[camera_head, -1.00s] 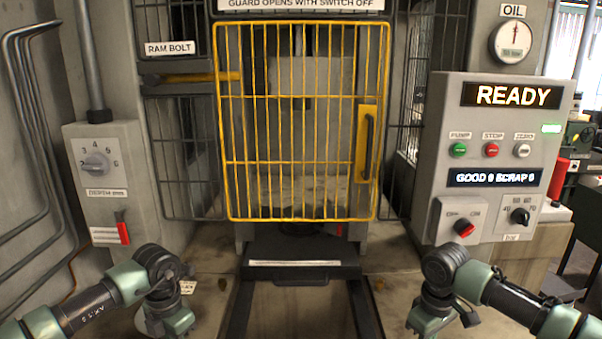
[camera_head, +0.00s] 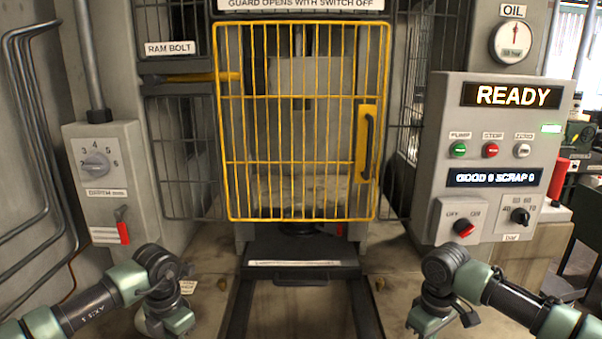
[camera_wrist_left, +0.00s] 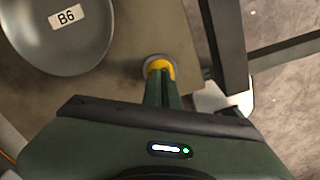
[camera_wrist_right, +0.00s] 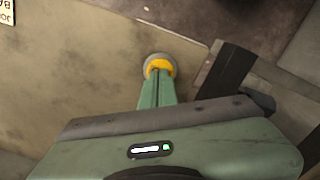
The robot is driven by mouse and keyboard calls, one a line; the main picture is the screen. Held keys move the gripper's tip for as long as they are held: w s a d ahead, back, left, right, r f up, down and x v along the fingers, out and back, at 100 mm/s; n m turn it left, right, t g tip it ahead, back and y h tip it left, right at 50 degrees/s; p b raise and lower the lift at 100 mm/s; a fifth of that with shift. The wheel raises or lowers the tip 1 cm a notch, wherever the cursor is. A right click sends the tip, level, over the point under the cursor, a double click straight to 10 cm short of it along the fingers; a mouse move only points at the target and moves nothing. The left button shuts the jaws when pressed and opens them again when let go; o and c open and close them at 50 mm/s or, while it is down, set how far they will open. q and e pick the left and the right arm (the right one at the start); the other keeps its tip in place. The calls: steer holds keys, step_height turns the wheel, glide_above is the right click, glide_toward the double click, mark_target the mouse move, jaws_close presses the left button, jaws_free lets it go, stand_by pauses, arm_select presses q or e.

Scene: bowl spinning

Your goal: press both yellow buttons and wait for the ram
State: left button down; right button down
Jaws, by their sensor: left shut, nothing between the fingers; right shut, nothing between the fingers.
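The left yellow button (camera_wrist_left: 160,63) sits in a grey collar on the bench in the left wrist view. My left gripper (camera_wrist_left: 162,76) is shut and empty, its fingertips over the button's near part. The right yellow button (camera_wrist_right: 159,64) shows likewise in the right wrist view. My right gripper (camera_wrist_right: 158,77) is shut and empty, its tips at that button. Contact looks likely at both, but how far each button is pressed cannot be told. In the head view my wrists hide both buttons. The ram area lies behind the shut yellow guard (camera_head: 299,97).
A depth dial (camera_head: 96,163) is on the left box. A grey dish marked B6 (camera_wrist_left: 97,52) lies near my left gripper. A dark slide (camera_head: 300,247) runs between my arms.

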steer(key=shift+f, duration=0.85)
stand_by(0.7)
steer(key=shift+r, duration=0.75)
arm_select(q)
steer(key=shift+f, duration=0.7)
stand_by(0.6)
steer(key=shift+r, duration=0.1)
stand_by(0.4)
arm_select(e)
steer(key=shift+f, duration=0.75)
stand_by(0.4)
steer(key=shift+r, duration=0.1)
stand_by(0.5)
